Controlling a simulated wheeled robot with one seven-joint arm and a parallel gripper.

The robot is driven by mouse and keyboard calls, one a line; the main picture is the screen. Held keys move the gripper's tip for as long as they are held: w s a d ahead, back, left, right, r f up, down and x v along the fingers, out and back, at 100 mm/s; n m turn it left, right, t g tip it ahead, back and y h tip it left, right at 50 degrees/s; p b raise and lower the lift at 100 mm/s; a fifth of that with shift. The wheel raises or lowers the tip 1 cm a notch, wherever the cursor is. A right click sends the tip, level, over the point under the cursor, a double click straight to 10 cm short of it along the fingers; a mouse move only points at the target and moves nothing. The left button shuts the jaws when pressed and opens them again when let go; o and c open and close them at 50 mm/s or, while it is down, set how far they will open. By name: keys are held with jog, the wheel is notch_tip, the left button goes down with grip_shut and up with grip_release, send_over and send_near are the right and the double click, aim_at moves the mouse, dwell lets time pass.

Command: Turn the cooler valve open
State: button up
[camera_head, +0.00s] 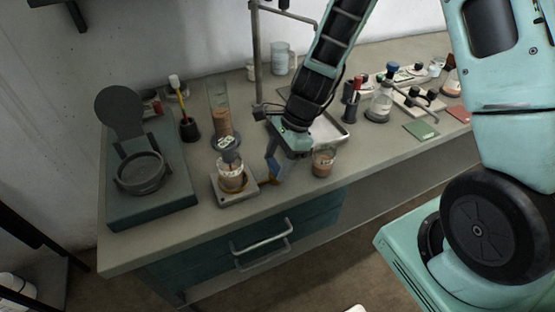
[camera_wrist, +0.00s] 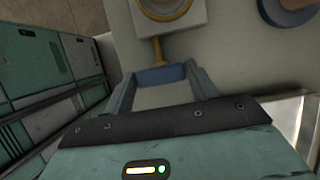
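A small pale square base (camera_head: 236,186) holds a round cup with brown contents (camera_head: 232,177). A brass lever (camera_head: 267,181) sticks out from its right side; I take this lever to be the cooler valve's handle. In the wrist view the brass lever (camera_wrist: 158,50) runs from the pale base (camera_wrist: 197,14) down to my fingertips. My gripper (camera_head: 273,168) reaches down at the lever's outer end.
A beaker of brown liquid (camera_head: 323,162) stands close right of my gripper. A metal tray (camera_head: 328,130) and a stand rod (camera_head: 257,60) are behind. A dark hinged device (camera_head: 142,173) is at left. The counter's front edge and drawer handle (camera_head: 262,236) are near.

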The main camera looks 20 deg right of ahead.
jog(key=c, duration=0.4)
jog(key=n+g+p, duration=0.1)
jog(key=n+p, duration=0.1)
jog(key=shift+w+r+n, duration=0.1)
jog(key=shift+r+n, duration=0.05)
jog(key=shift+n, duration=0.25)
jog(key=n+g+p, duration=0.1)
jog(key=n+p, duration=0.1)
jog(key=n, duration=0.1)
jog(key=shift+w+a+h, duration=0.1)
jog(key=shift+h, duration=0.2)
jog(key=n, duration=0.2)
jog(key=n+g+h+p, duration=0.1)
jog(key=n, duration=0.2)
jog(key=shift+w+g, duration=0.1)
jog(key=shift+g, duration=0.2)
jog(key=shift+a+n+g+h, duration=0.15)
jog(key=shift+n+h, duration=0.3)
jog(key=shift+n, duration=0.7)
jog(key=shift+n+g+h, duration=0.15)
jog(key=shift+n+h, duration=0.3)
jog(key=shift+n, duration=0.7)
